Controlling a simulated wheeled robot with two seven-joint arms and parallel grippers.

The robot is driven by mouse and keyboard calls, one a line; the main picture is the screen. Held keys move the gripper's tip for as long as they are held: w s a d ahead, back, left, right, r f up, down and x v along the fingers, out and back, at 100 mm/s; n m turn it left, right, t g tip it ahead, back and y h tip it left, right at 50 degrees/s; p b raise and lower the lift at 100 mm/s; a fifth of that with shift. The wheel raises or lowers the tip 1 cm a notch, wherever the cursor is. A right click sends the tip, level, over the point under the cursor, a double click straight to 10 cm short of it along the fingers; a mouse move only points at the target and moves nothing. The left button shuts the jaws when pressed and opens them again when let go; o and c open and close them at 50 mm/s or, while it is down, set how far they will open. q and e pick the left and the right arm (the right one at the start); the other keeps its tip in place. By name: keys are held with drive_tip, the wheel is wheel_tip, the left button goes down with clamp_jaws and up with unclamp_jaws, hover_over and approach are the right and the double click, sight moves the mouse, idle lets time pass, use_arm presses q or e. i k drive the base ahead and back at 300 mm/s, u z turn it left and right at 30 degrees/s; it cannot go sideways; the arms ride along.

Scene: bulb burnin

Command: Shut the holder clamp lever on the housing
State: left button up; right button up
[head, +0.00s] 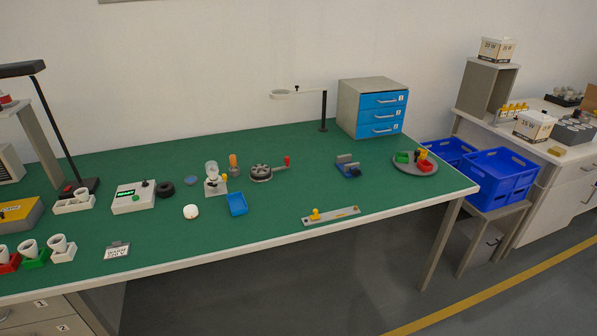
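A round dark grey fixture (261,173) stands mid-table, with a lever ending in a red knob (287,160) that sticks out to its right. Left of it, a small pale stand (215,187) carries a clear bulb-like piece (211,169) and a yellow knob (225,178). A blue-based holder with grey jaws (348,166) sits further right. I cannot tell which of these is the housing with the holder clamp, nor how far any lever is closed. Neither of my grippers is in view.
The green table (280,228) has free room at its front middle. A blue tray (237,204), white dome (191,211) and grey strip with a yellow knob (331,216) lie there. A thin post (324,112) and drawer box (372,107) stand behind; a round multicoloured plate (414,169) sits right.

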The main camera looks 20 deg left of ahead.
sight(215, 184)
drive_tip(key=z, duration=0.45)
drive_tip(key=i, duration=1.7)
drive_tip(key=u, duration=3.2)
